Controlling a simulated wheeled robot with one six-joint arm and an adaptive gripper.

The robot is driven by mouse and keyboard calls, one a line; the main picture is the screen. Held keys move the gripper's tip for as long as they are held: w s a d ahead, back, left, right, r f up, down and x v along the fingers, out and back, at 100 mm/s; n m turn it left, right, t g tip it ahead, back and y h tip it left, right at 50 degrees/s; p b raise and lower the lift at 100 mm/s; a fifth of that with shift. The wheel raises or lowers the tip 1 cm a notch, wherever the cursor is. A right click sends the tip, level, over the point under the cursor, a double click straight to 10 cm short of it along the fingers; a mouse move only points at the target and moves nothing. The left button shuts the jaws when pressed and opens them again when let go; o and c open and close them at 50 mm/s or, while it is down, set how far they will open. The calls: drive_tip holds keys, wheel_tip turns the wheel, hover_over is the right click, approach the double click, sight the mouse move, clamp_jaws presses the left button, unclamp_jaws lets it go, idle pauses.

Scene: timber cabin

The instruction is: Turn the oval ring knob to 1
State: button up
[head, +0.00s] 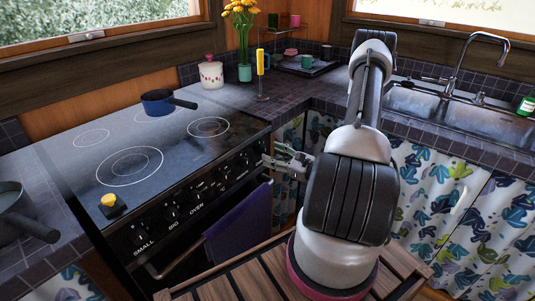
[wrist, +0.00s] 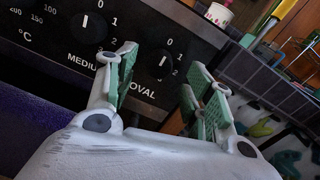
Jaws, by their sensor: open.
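The oval ring knob (wrist: 163,62) is black with a white pointer mark, on the dark stove panel above the word OVAL in the wrist view. Its mark points up, near the 0 of its printed scale, with the 1 to the right of that. My gripper (wrist: 162,76) is open, with one green-padded finger to the left of this knob and the other to its right. The fingers look apart from the knob; how far they are from the panel is hard to tell. In the head view my gripper (head: 276,160) is at the right end of the stove front.
The medium knob (wrist: 87,25) is left of my fingers. A purple towel (head: 238,232) hangs on the oven rail below the knobs. A blue pan (head: 160,103) stands on the glass hob (head: 165,140). Patterned curtains (head: 450,200) hang under the counter at right.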

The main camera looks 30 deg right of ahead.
sight(266, 152)
drive_tip(key=shift+x, duration=1.55)
drive_tip(key=c, duration=1)
drive_tip(key=shift+m, duration=0.3)
drive_tip(key=m, duration=0.9)
drive_tip(key=shift+f, duration=0.1)
drive_tip(key=shift+m, duration=0.3)
